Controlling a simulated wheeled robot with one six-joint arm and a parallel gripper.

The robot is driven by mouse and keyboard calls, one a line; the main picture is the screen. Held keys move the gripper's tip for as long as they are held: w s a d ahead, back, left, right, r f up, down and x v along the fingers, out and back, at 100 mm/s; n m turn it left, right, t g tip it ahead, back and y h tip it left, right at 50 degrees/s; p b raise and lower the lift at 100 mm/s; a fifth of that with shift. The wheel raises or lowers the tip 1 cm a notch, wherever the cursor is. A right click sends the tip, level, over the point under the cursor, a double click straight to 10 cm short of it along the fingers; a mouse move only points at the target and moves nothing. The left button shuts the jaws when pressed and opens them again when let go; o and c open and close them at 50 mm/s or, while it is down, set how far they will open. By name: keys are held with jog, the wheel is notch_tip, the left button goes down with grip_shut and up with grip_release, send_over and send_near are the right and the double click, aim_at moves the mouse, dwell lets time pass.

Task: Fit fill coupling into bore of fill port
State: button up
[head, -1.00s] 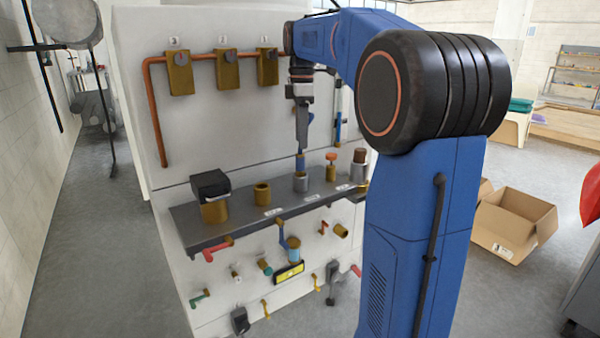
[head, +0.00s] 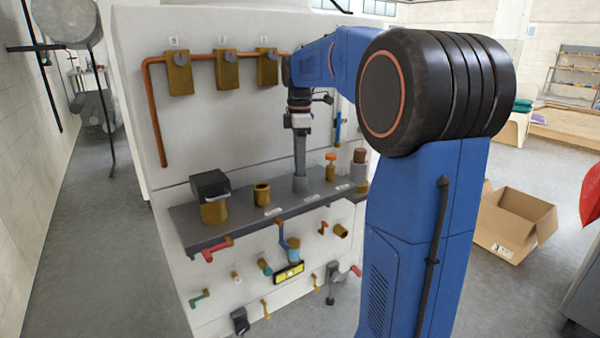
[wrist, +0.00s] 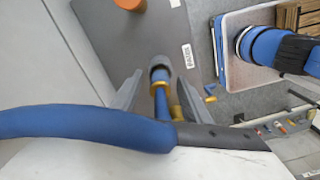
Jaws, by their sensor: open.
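My gripper (head: 300,170) points down over the dark shelf, low at a grey cylindrical port (head: 300,184), which I take as the fill port. In the wrist view my open jaws (wrist: 157,88) stand on both sides of a slim blue part with brass bands (wrist: 162,102), likely the fill coupling. It lines up with the grey round port (wrist: 159,70). The jaws hide the coupling in the head view. I cannot tell whether it is seated in the bore or how deep.
On the shelf (head: 233,223) stand a brass cup (head: 262,194), a black-capped brass fitting (head: 212,197) and an orange-capped fitting (head: 330,167). A thick blue tube-like shape (wrist: 80,125) crosses the wrist view near the camera. An open cardboard box (head: 515,225) lies on the floor at right.

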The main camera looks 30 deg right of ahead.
grip_shut()
jog(key=shift+r, duration=0.1)
